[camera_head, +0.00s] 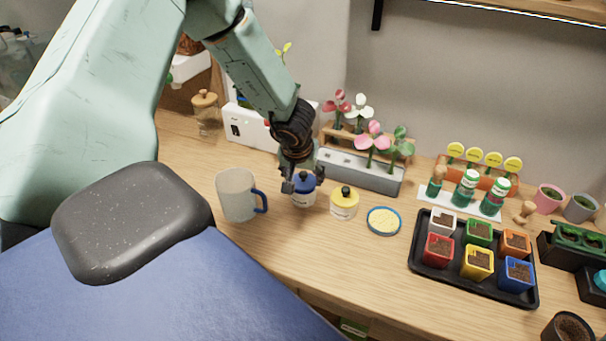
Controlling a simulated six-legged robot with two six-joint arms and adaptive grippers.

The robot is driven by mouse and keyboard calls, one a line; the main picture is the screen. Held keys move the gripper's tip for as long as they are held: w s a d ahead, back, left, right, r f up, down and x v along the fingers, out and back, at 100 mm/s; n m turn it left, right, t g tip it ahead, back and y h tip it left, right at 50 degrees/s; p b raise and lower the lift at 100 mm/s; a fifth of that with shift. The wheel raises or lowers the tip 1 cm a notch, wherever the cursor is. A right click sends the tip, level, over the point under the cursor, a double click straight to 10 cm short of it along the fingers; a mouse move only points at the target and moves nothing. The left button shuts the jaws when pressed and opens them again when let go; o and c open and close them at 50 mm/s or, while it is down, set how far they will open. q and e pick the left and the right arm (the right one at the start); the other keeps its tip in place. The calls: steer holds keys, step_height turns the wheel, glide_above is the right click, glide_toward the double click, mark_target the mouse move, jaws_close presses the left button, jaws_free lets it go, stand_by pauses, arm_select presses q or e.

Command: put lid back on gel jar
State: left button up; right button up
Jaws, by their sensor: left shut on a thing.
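My left gripper (304,181) comes down from above and is shut on a blue lid (305,184). The lid is at the top of a small white jar (303,200) with a blue band, standing on the wooden table. I cannot tell whether the lid rests on the jar or is just above it. The fingers partly hide the lid. A second white jar (343,209) with a yellow lid (345,194) and black knob stands just to the right. My right gripper is not in view.
A frosted mug (236,194) with a blue handle stands close left. A blue-rimmed dish of yellow grains (384,221) lies to the right. Behind is a grey planter (360,172) with flowers. A black tray (428,268) of coloured pots is farther right. The table front is clear.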

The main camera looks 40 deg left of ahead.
arm_select(q)
steer(key=shift+w+f, duration=0.1)
stand_by(0.5)
steer(key=shift+f+p, duration=0.1)
steer(key=shift+p, duration=0.2)
steer(key=shift+p, duration=0.4)
stand_by(0.5)
steer(key=o, duration=0.9)
steer(key=shift+o, duration=0.8)
steer(key=shift+o, duration=0.5)
